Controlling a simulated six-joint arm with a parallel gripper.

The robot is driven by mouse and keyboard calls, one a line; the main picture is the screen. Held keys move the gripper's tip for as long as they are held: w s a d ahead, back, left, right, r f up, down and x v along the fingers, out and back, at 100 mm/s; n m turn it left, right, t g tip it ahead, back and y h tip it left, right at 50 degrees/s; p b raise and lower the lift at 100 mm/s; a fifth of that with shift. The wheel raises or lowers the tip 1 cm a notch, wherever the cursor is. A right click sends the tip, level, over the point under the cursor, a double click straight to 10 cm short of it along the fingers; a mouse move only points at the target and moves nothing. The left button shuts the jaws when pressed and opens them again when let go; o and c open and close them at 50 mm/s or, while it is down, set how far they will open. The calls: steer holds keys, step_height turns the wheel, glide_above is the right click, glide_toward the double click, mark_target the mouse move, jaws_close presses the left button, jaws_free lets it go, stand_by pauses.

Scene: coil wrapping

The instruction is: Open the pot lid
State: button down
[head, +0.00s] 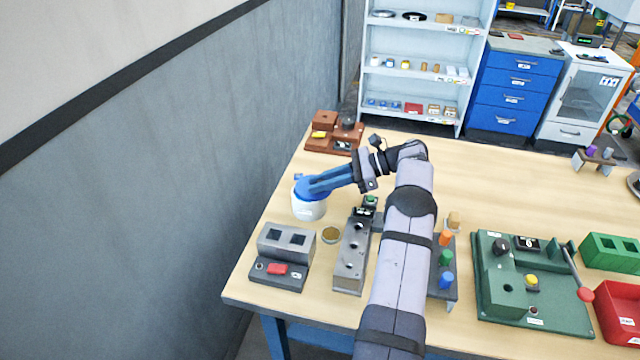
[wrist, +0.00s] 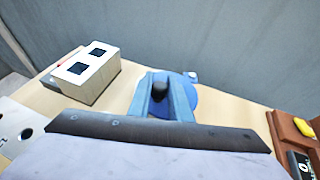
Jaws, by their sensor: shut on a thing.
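The pot (head: 309,208) is a white round container on the left side of the table. Its blue lid (head: 302,192) sits on top of it, and I see no clear gap between them. My gripper (head: 312,187) reaches in from the right over the lid. In the wrist view, the two blue fingers of my gripper (wrist: 164,88) close around a dark knob (wrist: 160,86) on the blue lid (wrist: 205,100). The pot's body is hidden in the wrist view. My fingers cover part of the lid in both views.
A grey block with two square holes (head: 287,240) stands in front of the pot, also in the wrist view (wrist: 88,70). A metal block with holes (head: 350,262) and a small brown disc (head: 331,235) are close by. A brown fixture (head: 325,140) stands behind. A wall lies left.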

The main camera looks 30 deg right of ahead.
steer(key=shift+r, duration=0.2)
steer(key=c, duration=1.6)
jaws_free()
steer(key=shift+f, duration=0.1)
step_height(320, 180, up, 10)
steer(key=shift+r+b, duration=0.1)
steer(key=shift+b, duration=0.65)
steer(key=shift+c, duration=0.3)
